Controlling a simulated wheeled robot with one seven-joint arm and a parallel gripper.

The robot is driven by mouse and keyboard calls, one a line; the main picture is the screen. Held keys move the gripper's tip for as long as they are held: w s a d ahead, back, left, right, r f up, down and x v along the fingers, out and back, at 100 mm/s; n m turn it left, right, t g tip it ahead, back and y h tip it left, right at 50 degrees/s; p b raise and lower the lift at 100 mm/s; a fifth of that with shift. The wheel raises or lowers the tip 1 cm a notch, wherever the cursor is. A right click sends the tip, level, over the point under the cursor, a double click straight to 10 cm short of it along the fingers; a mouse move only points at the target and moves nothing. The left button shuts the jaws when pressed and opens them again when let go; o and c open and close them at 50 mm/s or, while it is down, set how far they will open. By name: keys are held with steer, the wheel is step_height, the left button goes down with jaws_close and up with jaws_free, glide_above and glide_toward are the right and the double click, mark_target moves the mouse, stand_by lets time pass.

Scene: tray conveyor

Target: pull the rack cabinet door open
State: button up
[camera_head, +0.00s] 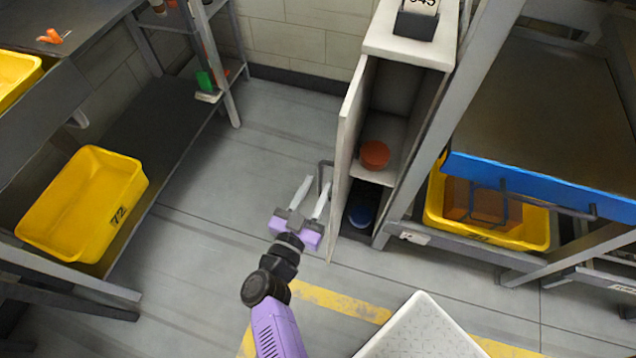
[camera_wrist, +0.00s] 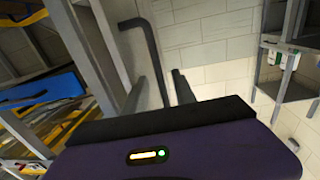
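The narrow white rack cabinet (camera_head: 410,45) stands right of the upper middle in the head view. Its door (camera_head: 350,135) is swung part way open, edge-on to the head camera, so the shelf inside shows. A dark bent bar handle (camera_head: 323,164) sticks out from the door's left face; it also shows in the wrist view (camera_wrist: 151,48). My gripper (camera_head: 319,182) is left of the door at the handle, its two pale fingers apart. The handle's lower end appears between or just behind the fingers; contact cannot be told.
An orange-red round object (camera_head: 374,155) sits on the cabinet shelf, a blue one (camera_head: 362,214) below. A rack with a yellow bin (camera_head: 540,232) stands right. A bench with a yellow bin (camera_head: 40,215) stands left. Floor (camera_head: 235,165) left of the door is clear.

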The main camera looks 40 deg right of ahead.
steer(key=v, duration=0.6)
steer(key=shift+a, duration=0.1)
stand_by(0.3)
